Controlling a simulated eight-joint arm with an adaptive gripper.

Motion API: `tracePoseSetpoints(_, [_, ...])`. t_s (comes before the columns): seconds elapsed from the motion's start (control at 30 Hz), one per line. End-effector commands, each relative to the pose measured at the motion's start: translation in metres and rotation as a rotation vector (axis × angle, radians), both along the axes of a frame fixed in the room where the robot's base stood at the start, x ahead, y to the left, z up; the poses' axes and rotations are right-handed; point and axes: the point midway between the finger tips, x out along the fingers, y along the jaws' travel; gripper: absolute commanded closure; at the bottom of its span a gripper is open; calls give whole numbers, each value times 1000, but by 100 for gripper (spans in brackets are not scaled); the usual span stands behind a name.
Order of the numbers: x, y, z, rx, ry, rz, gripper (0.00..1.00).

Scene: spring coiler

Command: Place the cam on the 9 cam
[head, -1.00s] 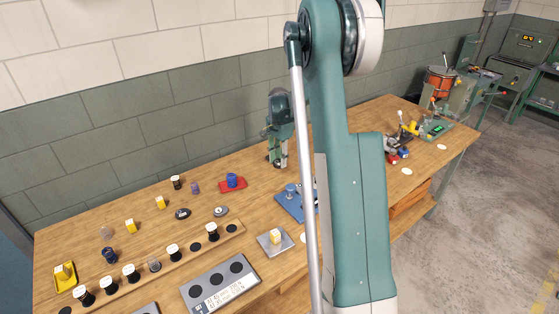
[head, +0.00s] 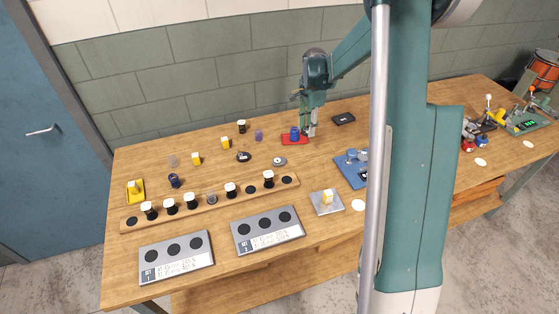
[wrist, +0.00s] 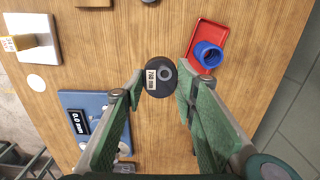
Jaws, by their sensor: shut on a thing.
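My gripper (wrist: 160,88) is shut on a dark round cam (wrist: 160,70) with a grey hub and a white label, whose small print I cannot read surely. The cam sits between the two green fingers in the wrist view. In the head view my gripper (head: 310,132) is low over the bench, just right of a red tray (head: 285,142), and hides the held cam. Two other round discs lie on the bench: a dark one (head: 243,157) and a greyer one (head: 280,162). I cannot tell which is the 9 cam.
The red tray holds a blue ring (wrist: 209,54). A wooden rack (head: 143,221) with several black-and-white pieces and two grey set plates (head: 177,268) lie in front.

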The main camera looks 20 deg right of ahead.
Motion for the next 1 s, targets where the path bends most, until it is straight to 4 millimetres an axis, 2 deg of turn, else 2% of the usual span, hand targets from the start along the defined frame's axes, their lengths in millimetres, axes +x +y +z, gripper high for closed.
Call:
tracePoseSetpoints(0.03, [-2, 17, 2, 0, 0, 4, 90])
tracePoseSetpoints(0.2, [-9, 68, 5, 0, 0, -1, 90])
tracePoseSetpoints(0.33, [-15, 100, 7, 0, 0, -5, 90])
tracePoseSetpoints(0.5, [-22, 127, 9, 0, 0, -8, 90])
tracePoseSetpoints(0.7, [-25, 139, 9, 0, 0, -12, 90])
tracePoseSetpoints(1.0, [-25, 139, 9, 0, 0, -12, 90])
